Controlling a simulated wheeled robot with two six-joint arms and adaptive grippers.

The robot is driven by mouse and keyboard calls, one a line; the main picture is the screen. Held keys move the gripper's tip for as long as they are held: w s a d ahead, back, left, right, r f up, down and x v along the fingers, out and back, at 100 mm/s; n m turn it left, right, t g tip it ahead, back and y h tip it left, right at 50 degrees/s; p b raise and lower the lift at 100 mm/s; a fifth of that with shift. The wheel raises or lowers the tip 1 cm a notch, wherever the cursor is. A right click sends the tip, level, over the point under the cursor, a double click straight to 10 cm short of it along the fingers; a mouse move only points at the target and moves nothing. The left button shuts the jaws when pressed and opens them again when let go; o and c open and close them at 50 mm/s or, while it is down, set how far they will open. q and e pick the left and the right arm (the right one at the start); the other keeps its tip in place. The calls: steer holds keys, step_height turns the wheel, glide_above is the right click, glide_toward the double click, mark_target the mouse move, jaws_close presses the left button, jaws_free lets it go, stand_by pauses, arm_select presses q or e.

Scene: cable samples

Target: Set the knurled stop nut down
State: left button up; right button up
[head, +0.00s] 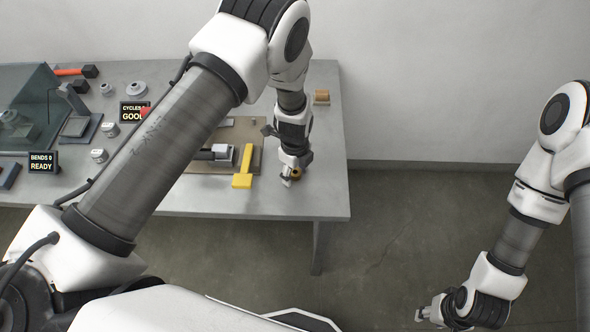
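A small brass-coloured round piece, which looks like the knurled stop nut (297,173), shows at the fingertips of my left gripper (289,179). The gripper points down over the right part of the grey table (320,195) and appears shut on the nut. Its fingers partly hide the nut, and I cannot tell whether the nut touches the table top. My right gripper (425,314) is low at the bottom right, over the floor and away from the table. It is too small to tell whether its fingers are open.
A brown board with a yellow-handled tool (243,177) lies just left of my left gripper. A small brass-and-wood piece (321,97) sits at the back right. Signs, metal weights and a tinted guard (35,95) fill the left. The table's front right corner is clear.

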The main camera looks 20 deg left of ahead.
arm_select(q)
steer(key=shift+w, duration=0.1)
steer(key=shift+r, duration=0.15)
step_height(320, 180, up, 12)
steer(key=b, duration=0.2)
